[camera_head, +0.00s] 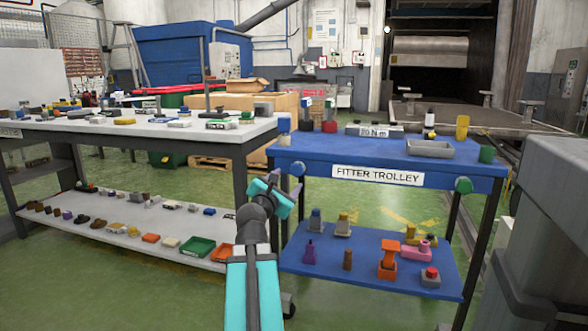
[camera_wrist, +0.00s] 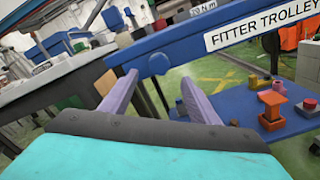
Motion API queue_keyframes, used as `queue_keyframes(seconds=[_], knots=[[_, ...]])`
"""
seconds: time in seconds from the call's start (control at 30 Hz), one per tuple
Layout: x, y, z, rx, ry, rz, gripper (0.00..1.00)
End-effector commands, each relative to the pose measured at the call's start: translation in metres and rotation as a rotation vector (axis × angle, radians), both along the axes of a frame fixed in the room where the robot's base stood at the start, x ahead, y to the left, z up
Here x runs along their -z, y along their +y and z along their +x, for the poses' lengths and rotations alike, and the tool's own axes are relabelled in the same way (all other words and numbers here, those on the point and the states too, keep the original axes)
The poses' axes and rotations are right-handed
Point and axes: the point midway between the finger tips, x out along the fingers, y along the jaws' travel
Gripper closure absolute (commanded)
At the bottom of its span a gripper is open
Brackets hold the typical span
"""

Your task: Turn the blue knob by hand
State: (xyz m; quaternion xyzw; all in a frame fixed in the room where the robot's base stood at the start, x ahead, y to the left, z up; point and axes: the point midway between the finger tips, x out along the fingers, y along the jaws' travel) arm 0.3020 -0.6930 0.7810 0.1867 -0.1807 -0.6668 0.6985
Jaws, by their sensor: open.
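The blue knob (camera_wrist: 157,65) is on the front edge of the blue fitter trolley (camera_wrist: 205,38) in the wrist view. It shows ahead of and between the two purple fingers of my gripper (camera_wrist: 160,80), which stand apart with nothing between them. I cannot tell the exact gap between the fingertips and the knob.
A green knob (camera_head: 463,185) is at the trolley's right end. The trolley's lower shelf (camera_head: 330,274) holds several small fittings. A long grey bench (camera_head: 180,129) with many small parts stands on the left. A grey box-shaped block (camera_head: 545,240) is close on the right.

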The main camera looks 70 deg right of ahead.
Motion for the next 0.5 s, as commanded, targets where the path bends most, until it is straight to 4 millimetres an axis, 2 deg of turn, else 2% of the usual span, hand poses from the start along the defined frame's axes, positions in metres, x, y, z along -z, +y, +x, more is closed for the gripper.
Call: queue_keyframes(seconds=[0.5], knots=[[-0.0030,-0.0082,0.0006,0.000,0.000,0.000,0.44]])
